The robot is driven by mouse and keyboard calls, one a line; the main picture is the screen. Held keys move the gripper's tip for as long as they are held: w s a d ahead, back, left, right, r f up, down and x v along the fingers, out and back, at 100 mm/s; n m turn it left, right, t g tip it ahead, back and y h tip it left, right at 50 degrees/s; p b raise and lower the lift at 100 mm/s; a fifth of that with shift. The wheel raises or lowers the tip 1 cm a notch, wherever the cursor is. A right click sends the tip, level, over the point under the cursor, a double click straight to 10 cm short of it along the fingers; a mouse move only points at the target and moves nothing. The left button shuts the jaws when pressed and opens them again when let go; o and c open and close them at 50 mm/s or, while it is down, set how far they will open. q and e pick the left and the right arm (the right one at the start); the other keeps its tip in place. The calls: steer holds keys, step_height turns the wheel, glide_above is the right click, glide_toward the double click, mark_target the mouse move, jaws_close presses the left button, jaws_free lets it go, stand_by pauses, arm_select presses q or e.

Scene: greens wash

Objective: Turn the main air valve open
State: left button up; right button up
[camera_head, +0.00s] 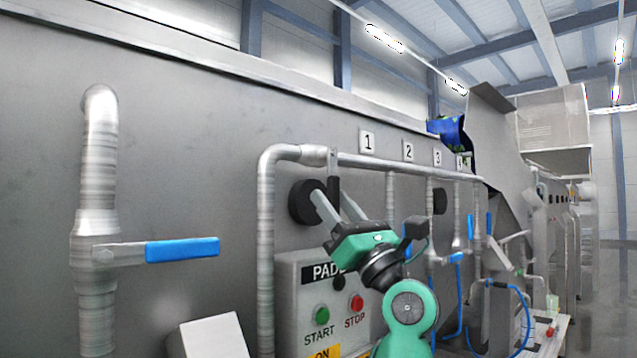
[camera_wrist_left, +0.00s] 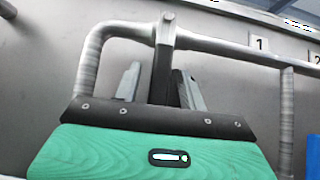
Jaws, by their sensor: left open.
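A dark lever (camera_head: 334,178) hangs straight down from a fitting on the horizontal grey pipe, square to that pipe; it appears to be the main air valve's handle. My left gripper (camera_head: 328,196) is open, its fingers pointing up at the lever. In the left wrist view the lever (camera_wrist_left: 163,75) stands between the two spread fingers (camera_wrist_left: 160,72), nearer the right one. I cannot tell whether a finger touches it. Its lower end is hidden behind the gripper's body. My right gripper is not in view.
A blue-handled valve (camera_head: 182,250) sits on a thick pipe at left, its handle horizontal. A control box (camera_head: 292,290) with START and STOP buttons is below my gripper. Number plates (camera_head: 368,142) line the steel wall. Several blue-handled valves and hoses (camera_head: 525,310) are at right.

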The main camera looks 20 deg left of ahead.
arm_select(q)
steer(key=shift+p+x, duration=0.4)
steer(key=shift+x, duration=0.85)
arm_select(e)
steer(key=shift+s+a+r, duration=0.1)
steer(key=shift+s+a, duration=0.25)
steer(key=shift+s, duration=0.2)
arm_select(q)
steer(key=shift+f, duration=0.1)
jaws_close()
